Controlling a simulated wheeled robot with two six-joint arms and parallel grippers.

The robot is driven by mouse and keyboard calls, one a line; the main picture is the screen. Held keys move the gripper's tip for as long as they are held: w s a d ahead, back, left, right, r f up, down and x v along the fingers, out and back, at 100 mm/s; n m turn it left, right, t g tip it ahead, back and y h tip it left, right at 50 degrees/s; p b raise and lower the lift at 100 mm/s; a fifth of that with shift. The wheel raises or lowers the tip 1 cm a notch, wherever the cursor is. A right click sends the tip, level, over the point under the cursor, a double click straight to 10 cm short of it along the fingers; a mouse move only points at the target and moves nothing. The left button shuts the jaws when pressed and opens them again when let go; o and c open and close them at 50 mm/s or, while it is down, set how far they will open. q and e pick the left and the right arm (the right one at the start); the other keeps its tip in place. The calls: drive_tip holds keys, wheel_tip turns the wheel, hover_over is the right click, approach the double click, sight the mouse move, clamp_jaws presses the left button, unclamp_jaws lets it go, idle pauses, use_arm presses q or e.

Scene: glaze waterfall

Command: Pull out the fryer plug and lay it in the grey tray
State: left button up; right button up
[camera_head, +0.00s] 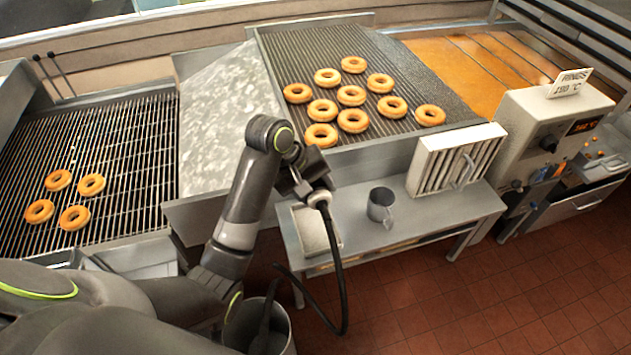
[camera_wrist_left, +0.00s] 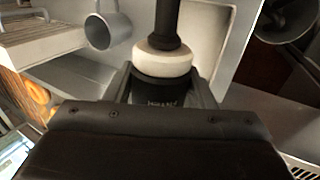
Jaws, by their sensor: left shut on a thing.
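My left gripper (camera_head: 317,190) is shut on the fryer plug (camera_head: 321,201), which is dark with a pale collar. In the left wrist view the plug's cream collar (camera_wrist_left: 163,60) sits just beyond the jaws (camera_wrist_left: 160,85). A black cable (camera_head: 340,265) hangs from the plug and loops down in front of the bench. The grey tray (camera_head: 300,228) lies on the bench below the plug and is partly hidden by the cable. Its pale floor (camera_wrist_left: 208,40) shows behind the plug in the left wrist view. The plug appears above the tray. My right gripper is not in view.
A metal mug (camera_head: 381,206) stands on the bench (camera_head: 425,212), right of the tray. A slatted white panel (camera_head: 455,160) is behind it. The fryer control box (camera_head: 550,125) stands at the right. Ring doughnuts (camera_head: 351,96) lie on the sloped grate. A grey bin (camera_head: 283,340) stands below.

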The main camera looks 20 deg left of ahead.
use_arm(q)
drive_tip(key=shift+f, duration=6.05)
drive_tip(key=o, duration=1.3)
drive_tip(key=shift+o, duration=0.2)
drive_tip(key=shift+r, duration=0.1)
